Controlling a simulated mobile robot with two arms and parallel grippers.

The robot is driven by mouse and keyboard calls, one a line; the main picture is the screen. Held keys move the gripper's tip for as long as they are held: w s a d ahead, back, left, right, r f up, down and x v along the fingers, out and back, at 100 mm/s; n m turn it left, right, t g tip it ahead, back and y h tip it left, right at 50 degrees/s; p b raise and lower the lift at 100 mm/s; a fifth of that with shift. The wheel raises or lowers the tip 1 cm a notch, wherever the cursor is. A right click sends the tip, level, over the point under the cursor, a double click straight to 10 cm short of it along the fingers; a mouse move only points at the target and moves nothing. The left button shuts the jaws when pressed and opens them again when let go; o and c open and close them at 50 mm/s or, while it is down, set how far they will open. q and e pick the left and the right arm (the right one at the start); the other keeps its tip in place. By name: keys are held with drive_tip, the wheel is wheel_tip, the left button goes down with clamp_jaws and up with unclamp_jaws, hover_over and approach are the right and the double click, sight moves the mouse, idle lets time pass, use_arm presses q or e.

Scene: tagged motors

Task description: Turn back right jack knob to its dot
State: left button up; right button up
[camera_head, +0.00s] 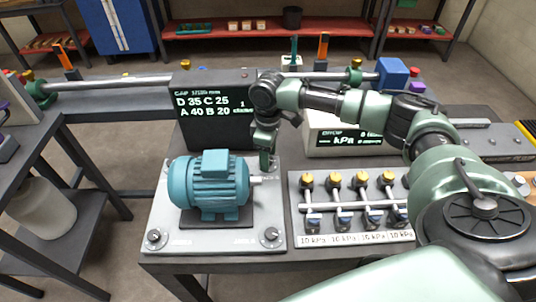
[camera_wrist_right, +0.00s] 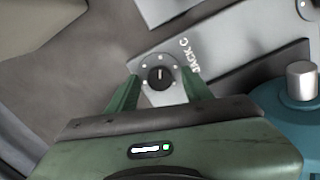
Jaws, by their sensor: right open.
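The back right jack knob (camera_wrist_right: 160,77), a black knob with a white pointer line on a round dial with small marks, sits on the grey plate next to the label JACK C. My right gripper (camera_wrist_right: 160,93) is open, with one finger on each side of the dial; contact cannot be told. In the head view, my right gripper (camera_head: 266,160) points down at the plate's back right corner and hides that knob. The teal motor (camera_head: 210,182) stands on the plate (camera_head: 215,240). My left gripper is out of view.
Front knobs sit at the plate's left (camera_head: 154,238) and right (camera_head: 271,236) corners. A dark display (camera_head: 212,110) behind the motor reads D 35, C 25, A 40, B 20. A valve panel (camera_head: 350,215) with several yellow-topped valves lies right of the plate.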

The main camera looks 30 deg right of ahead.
clamp_jaws()
drive_tip(key=shift+r+n+p, duration=0.2)
drive_tip(key=shift+n+p, duration=0.5)
drive_tip(key=shift+p, duration=0.4)
drive_tip(key=shift+n+p, duration=1.2)
drive_tip(key=shift+p, duration=0.05)
drive_tip(key=n+p, duration=0.2)
drive_tip(key=shift+n, duration=0.4)
drive_tip(key=n+p, duration=0.1)
drive_tip(key=n, duration=0.1)
drive_tip(key=shift+n, duration=0.3)
drive_tip(key=n+p, duration=0.1)
drive_tip(key=n, duration=0.2)
drive_tip(key=shift+f+n, duration=0.1)
drive_tip(key=shift+n, duration=0.2)
drive_tip(key=n, duration=0.3)
drive_tip(key=shift+w+n, duration=0.1)
drive_tip(key=shift+n, duration=0.3)
drive_tip(key=n, duration=0.3)
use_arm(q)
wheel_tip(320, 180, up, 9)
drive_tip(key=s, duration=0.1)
use_arm(e)
drive_tip(key=shift+n, duration=2.1)
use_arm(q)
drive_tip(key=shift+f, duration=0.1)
